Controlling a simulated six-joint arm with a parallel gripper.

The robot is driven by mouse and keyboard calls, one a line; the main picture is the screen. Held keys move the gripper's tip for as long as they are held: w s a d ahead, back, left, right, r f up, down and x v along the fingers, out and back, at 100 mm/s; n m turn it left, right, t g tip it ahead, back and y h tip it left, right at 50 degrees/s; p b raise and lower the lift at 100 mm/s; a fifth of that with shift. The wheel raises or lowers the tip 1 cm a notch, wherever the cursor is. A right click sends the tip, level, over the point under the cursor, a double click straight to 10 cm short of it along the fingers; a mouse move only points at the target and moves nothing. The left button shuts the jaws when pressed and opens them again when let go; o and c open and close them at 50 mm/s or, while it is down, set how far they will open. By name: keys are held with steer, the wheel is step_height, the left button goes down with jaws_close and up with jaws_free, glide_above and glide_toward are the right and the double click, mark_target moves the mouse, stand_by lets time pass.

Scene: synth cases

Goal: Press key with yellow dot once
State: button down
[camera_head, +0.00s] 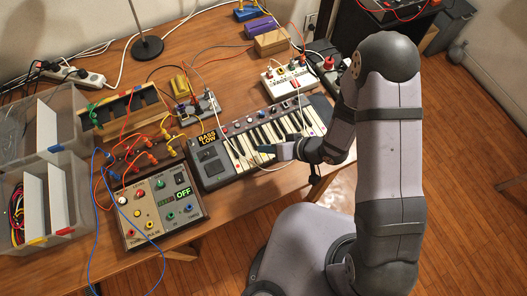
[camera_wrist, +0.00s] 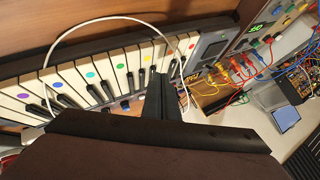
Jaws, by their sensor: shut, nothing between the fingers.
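The small keyboard (camera_head: 215,168) lies along the front of the table. Its white keys carry coloured dots. In the wrist view the key with the yellow dot (camera_wrist: 147,58) is toward the end near the grey control panel, beside a green-dotted key (camera_wrist: 120,65). My gripper (camera_head: 262,149) is over the keys from the front side, shut and empty. In the wrist view its fingers (camera_wrist: 168,82) reach up close to the yellow-dotted key, slightly right of its dot. I cannot tell whether the fingertips touch a key. The yellow dot is too small to make out in the head view.
A white cable (camera_wrist: 75,27) arches over the keyboard. A control box reading OFF (camera_head: 160,206) stands left of it, and a white patch box (camera_head: 288,79) stands behind. Clear bins (camera_head: 40,190) and many loose cables crowd the table's left side.

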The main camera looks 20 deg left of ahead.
mark_target(267, 157)
steer(key=shift+r+p, duration=1.35)
steer(key=shift+r, duration=0.35)
